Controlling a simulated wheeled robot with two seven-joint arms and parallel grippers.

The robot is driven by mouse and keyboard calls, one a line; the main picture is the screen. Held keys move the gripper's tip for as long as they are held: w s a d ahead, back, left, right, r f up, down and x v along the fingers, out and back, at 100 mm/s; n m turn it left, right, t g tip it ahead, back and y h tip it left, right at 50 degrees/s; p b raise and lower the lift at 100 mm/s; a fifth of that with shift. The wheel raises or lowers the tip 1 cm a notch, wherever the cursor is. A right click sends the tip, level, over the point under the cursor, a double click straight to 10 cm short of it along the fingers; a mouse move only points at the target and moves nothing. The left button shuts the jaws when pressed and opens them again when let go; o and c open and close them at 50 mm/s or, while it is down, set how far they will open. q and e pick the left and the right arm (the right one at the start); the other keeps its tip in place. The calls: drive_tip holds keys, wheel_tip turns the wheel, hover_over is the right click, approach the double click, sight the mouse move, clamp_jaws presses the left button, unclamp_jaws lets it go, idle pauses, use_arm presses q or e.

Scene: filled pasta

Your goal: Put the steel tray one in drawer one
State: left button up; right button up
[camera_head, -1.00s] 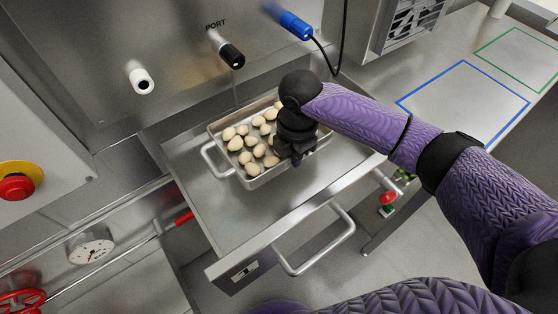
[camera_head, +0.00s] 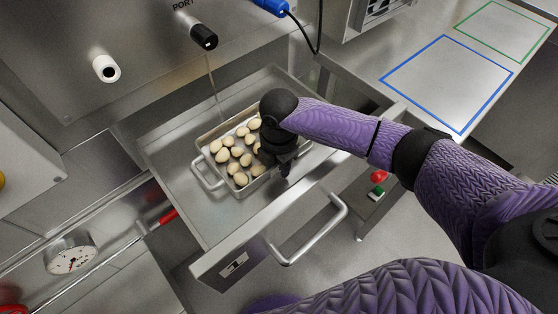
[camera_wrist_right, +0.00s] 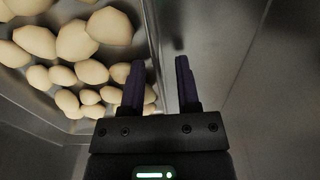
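The steel tray (camera_head: 257,185), a shallow metal pan with a loop handle and several pale filled-pasta pieces (camera_head: 240,178), sits inside the pulled-out drawer (camera_head: 182,190). The left finger overlaps the tray's side and the right finger lies outside, over bare metal. Contact with the tray cannot be told. My left gripper is not in view.
The drawer's bar handle (camera_head: 315,240) sticks out in front. A black port knob (camera_head: 203,37) and a white knob (camera_head: 106,68) project above the drawer. A counter with a blue-outlined square (camera_head: 447,80) and a green-outlined one (camera_head: 503,35) lies right. A red-green button stand (camera_head: 378,185) stands nearby.

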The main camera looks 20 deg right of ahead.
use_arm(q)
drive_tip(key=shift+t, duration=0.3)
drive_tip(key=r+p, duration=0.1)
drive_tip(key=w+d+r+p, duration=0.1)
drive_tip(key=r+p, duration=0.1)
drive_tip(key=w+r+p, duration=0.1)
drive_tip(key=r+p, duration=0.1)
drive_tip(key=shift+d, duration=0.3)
use_arm(e)
wheel_tip(320, 180, up, 12)
drive_tip(key=shift+r, duration=0.15)
drive_tip(key=shift+r, duration=0.1)
